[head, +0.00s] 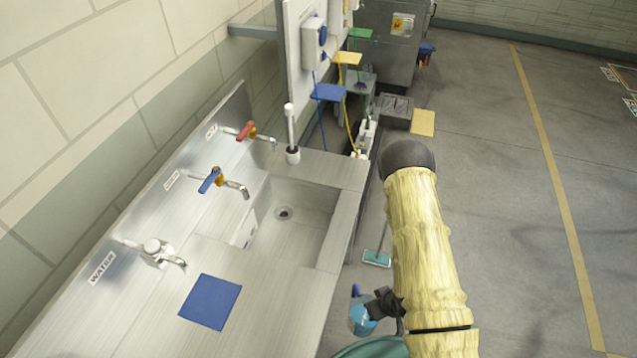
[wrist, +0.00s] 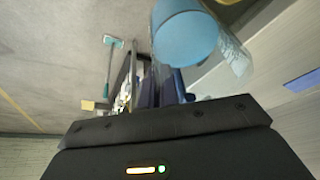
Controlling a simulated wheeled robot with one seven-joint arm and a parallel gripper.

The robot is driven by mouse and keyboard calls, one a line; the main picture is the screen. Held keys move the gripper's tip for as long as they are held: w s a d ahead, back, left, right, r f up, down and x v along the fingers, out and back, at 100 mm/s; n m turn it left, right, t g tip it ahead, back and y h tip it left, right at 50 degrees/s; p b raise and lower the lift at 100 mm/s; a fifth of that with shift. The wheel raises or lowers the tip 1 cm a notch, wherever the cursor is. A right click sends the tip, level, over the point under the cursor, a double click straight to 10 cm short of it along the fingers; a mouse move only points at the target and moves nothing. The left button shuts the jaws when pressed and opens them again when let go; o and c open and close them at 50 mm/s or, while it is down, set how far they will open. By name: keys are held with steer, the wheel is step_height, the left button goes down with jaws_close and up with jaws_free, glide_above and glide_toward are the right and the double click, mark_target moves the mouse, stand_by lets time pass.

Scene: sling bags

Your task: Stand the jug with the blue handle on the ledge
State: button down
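The jug (head: 361,319) is clear with light blue in it and a blue handle. It is off the right edge of the steel sink counter, low in the head view. My gripper (head: 383,304) is at the jug and appears shut on its handle; the fingertips are partly hidden. In the wrist view the jug (wrist: 187,42) fills the top centre, with the blue handle (wrist: 177,86) close to the gripper. The ledge appears to be the flat steel counter top (head: 262,310) beside the sink. A blue square (head: 210,302) lies on it, with nothing standing on it.
The sink basin (head: 295,215) is behind the blue square. Taps (head: 160,252) line the wall side. A white brush in a holder (head: 292,150) stands at the basin's far corner. A teal floor squeegee (head: 377,259) is beside the counter. Floor to the right is clear.

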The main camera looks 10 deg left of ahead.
steer(key=w+d+f+m+h+b, duration=0.1)
steer(key=w+d+m+b, duration=0.1)
steer(key=w, duration=0.4)
steer(key=w+d+f+m+t+h+b, duration=0.1)
steer(key=w+d+f+m+b, duration=0.1)
steer(key=w+b, duration=0.4)
steer(key=d+m+b, duration=0.1)
steer(key=m, duration=0.1)
steer(key=shift+w+d+m, duration=0.15)
steer(key=shift+w+m, duration=0.15)
